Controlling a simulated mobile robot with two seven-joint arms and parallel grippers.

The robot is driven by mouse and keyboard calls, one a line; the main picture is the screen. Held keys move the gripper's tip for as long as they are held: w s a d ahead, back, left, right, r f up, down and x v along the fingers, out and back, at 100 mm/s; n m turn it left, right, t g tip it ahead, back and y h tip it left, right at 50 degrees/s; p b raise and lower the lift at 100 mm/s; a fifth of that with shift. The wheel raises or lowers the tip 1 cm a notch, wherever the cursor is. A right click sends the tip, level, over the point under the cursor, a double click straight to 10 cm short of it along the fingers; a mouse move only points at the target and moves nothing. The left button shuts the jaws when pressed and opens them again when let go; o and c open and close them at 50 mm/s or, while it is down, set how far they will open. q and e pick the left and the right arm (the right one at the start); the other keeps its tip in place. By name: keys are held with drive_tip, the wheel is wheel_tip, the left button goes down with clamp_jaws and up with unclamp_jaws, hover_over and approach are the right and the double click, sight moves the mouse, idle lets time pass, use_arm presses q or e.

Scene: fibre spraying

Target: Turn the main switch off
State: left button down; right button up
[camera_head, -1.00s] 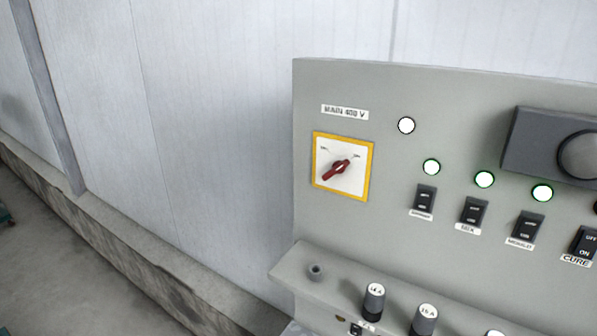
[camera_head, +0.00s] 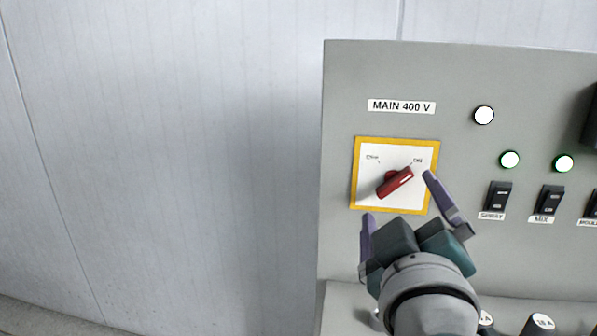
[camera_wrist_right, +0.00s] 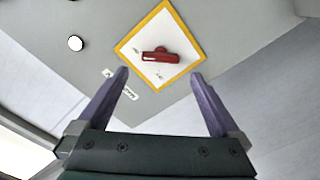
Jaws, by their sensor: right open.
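The main switch is a red rotary handle (camera_head: 395,182) on a white plate with a yellow border (camera_head: 354,188), under the label "MAIN 400 V" (camera_head: 401,107). The handle lies slanted, its white-marked end pointing up and right towards the right-hand marking. In the right wrist view the red handle (camera_wrist_right: 158,56) lies beyond the fingertips, between them and untouched. My right gripper (camera_head: 398,196) is open and empty in front of the plate, its fingers spread to either side of the handle's lower part. My left gripper is not in view.
The grey control panel (camera_head: 340,100) carries a white lamp (camera_head: 484,115), green-rimmed lamps (camera_head: 510,159) and black rocker switches (camera_head: 499,196) to the right of the main switch. Knobs (camera_head: 541,322) sit on the lower ledge. A pale wall (camera_head: 180,150) is at the left.

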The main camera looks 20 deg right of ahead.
sight(393, 184)
drive_tip(key=p+x, duration=0.1)
drive_tip(key=x, duration=0.3)
drive_tip(key=shift+w+d+r, duration=0.1)
drive_tip(key=shift+w+d, duration=0.3)
drive_tip(key=shift+w, duration=0.35)
drive_tip(key=c, duration=1.3)
